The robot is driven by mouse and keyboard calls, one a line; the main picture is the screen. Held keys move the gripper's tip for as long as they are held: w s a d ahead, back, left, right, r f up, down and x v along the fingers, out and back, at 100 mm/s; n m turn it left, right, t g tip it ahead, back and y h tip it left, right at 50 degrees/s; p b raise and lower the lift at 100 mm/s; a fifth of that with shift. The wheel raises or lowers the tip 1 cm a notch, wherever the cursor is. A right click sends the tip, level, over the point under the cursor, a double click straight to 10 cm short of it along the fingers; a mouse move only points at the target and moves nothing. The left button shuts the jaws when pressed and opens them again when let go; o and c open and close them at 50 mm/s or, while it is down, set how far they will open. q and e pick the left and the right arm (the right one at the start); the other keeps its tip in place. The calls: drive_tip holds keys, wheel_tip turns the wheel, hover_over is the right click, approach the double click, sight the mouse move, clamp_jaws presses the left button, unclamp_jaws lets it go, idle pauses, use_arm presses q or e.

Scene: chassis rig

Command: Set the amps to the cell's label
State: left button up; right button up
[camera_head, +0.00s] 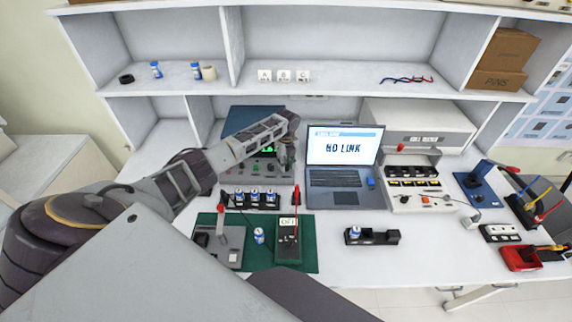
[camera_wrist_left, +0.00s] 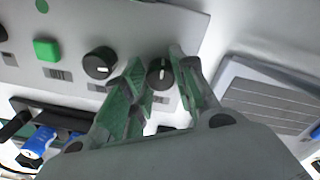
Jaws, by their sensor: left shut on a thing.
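A grey bench supply (camera_head: 225,172) with a green-lit display stands at the back, left of the laptop. My left arm crosses in front of it and hides part of its display and face. My left gripper (camera_head: 287,158) is at the right end of its panel. In the left wrist view, my gripper (camera_wrist_left: 160,85) has its green fingers on both sides of a black knob (camera_wrist_left: 160,72) and is shut on it. A second black knob (camera_wrist_left: 99,63) and a green button (camera_wrist_left: 46,49) are beside it. Blue-and-white cells (camera_head: 255,196) stand in a black rack; their labels are too small to read.
The laptop (camera_head: 345,190) shows "NO LINK". On the green mat (camera_head: 310,262) are a meter (camera_head: 288,250) reading "OFF", a lone cell (camera_head: 259,236) and a grey fixture (camera_head: 230,240). A black holder (camera_head: 385,237) with one cell stands to the right.

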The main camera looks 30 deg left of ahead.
sight(287, 165)
use_arm(q)
drive_tip(key=m, duration=0.6)
drive_tip(key=shift+b, duration=0.35)
drive_tip(key=shift+r, duration=0.1)
drive_tip(key=shift+w, duration=0.1)
drive_tip(key=o, duration=1)
drive_tip(key=shift+o, duration=0.2)
wheel_tip(287, 165, up, 12)
drive_tip(key=shift+d, duration=0.1)
idle(0.9)
